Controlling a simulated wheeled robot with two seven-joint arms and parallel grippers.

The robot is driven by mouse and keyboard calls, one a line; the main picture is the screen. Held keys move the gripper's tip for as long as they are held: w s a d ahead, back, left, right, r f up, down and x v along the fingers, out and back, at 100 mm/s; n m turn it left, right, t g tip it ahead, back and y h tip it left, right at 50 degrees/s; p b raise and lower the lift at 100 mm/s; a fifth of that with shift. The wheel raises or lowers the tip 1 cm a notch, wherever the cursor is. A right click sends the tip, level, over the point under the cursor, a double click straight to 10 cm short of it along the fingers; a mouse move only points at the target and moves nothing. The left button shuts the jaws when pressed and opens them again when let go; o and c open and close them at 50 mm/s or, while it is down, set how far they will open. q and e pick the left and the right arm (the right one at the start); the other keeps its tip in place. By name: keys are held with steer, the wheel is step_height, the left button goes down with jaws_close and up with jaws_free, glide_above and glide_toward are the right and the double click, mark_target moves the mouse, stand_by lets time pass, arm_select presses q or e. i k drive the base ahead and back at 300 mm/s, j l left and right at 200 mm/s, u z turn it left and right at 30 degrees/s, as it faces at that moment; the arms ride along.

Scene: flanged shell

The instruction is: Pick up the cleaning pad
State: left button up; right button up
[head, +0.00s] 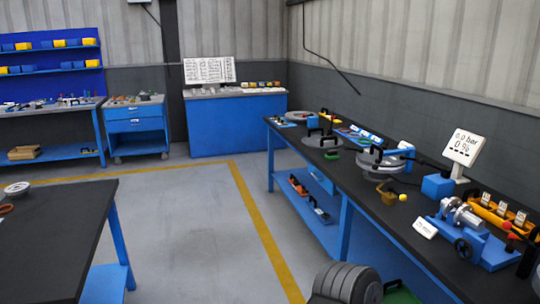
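I cannot pick out the cleaning pad for certain. A small green flat item (333,155) lies on the black-topped bench (345,175) at the right, in front of a round grey flanged part; it may be the pad, but it is too small to tell. Neither of my grippers shows in the head view.
The right bench also bears round metal parts (378,162), a blue block (437,187), a pressure display (462,148) and a clamped metal fitting (462,215). A dark ribbed object (345,283) stands at bottom centre. Another black-topped table (60,230) is at left. Grey floor between is clear.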

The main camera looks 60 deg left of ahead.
mark_target(332, 154)
steer(key=u, duration=1.45)
steer(key=i+j+u, duration=0.3)
steer(key=i, duration=0.55)
steer(key=i+u, duration=0.3)
steer(key=i, duration=0.5)
steer(key=i+j+z, duration=0.1)
steer(key=i+z, duration=0.15)
steer(key=i, duration=0.3)
steer(key=i+j+z, duration=0.15)
steer(key=i+z, duration=0.15)
steer(key=i, duration=0.25)
steer(key=i+j+z, duration=0.2)
steer(key=z, duration=0.3)
steer(key=i+j+z, duration=0.3)
steer(key=z, duration=0.15)
steer(key=i+j+z, duration=0.25)
steer(key=j+z, duration=0.25)
steer(key=i+j+z, duration=0.15)
steer(key=j+z, duration=0.2)
steer(key=z, duration=0.15)
steer(key=j+z, duration=0.2)
steer(key=i+j, duration=0.1)
steer(key=i, duration=0.05)
